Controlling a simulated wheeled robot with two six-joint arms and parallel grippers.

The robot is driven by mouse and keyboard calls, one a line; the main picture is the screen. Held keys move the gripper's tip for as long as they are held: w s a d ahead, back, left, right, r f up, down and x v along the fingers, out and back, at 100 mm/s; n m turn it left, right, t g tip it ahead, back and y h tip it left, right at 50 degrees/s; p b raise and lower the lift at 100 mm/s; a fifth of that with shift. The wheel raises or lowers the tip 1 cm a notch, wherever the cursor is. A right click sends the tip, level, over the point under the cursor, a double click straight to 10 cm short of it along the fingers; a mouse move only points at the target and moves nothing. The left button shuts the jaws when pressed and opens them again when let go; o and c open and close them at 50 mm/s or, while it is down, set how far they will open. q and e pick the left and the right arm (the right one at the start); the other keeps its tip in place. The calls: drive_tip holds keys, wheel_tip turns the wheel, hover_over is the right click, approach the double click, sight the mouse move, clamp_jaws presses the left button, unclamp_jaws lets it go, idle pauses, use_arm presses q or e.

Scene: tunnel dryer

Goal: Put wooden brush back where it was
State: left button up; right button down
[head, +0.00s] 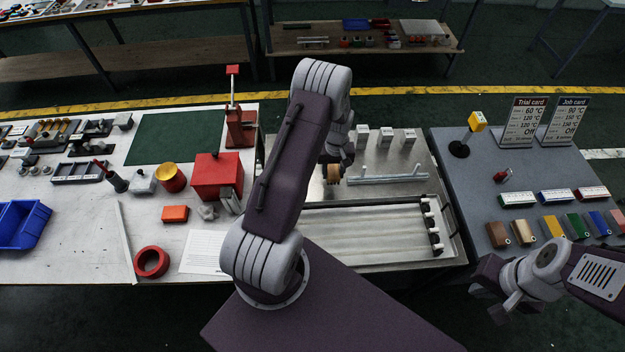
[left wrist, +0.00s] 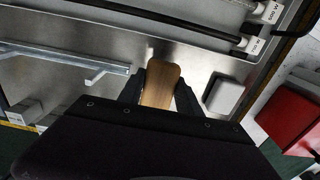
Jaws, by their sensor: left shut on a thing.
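The wooden brush (head: 333,180) shows in the head view as a small tan block below my left gripper (head: 334,168), over the steel top of the dryer. In the left wrist view the brush's brown wooden body (left wrist: 163,86) stands between the two dark fingers of my left gripper (left wrist: 160,88), which is shut on it. Its bristles are not visible. I cannot tell whether the brush touches the steel (head: 310,188). My right gripper (head: 493,297) is at the lower right of the head view, away from the brush; its finger opening is unclear.
A pale rail (head: 388,178) lies right of the brush. Small white-grey blocks (head: 387,137) stand behind it. A tray with rods (head: 350,235) is in front. The red box (head: 216,176) is on the left table. Coloured blocks (head: 525,233) line the right table.

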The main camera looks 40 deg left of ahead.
use_arm(q)
drive_tip(key=a+f, duration=0.1)
drive_tip(key=a, duration=0.1)
drive_tip(key=s+a+f, duration=0.1)
drive_tip(key=a, duration=0.1)
drive_tip(key=s+a+f+p, duration=0.1)
drive_tip(key=a, duration=0.1)
drive_tip(key=shift+f, duration=0.3)
drive_tip(key=shift+s+a+f, duration=0.2)
drive_tip(key=shift+a+f, duration=0.1)
drive_tip(key=shift+a, duration=0.05)
wheel_tip(320, 180, down, 3)
drive_tip(key=shift+d+f+p, duration=0.1)
drive_tip(key=shift+p, duration=0.5)
drive_tip(key=shift+f, duration=0.45)
drive_tip(key=shift+f+b, duration=0.15)
drive_tip(key=shift+b, duration=0.15)
drive_tip(key=o, duration=1.2)
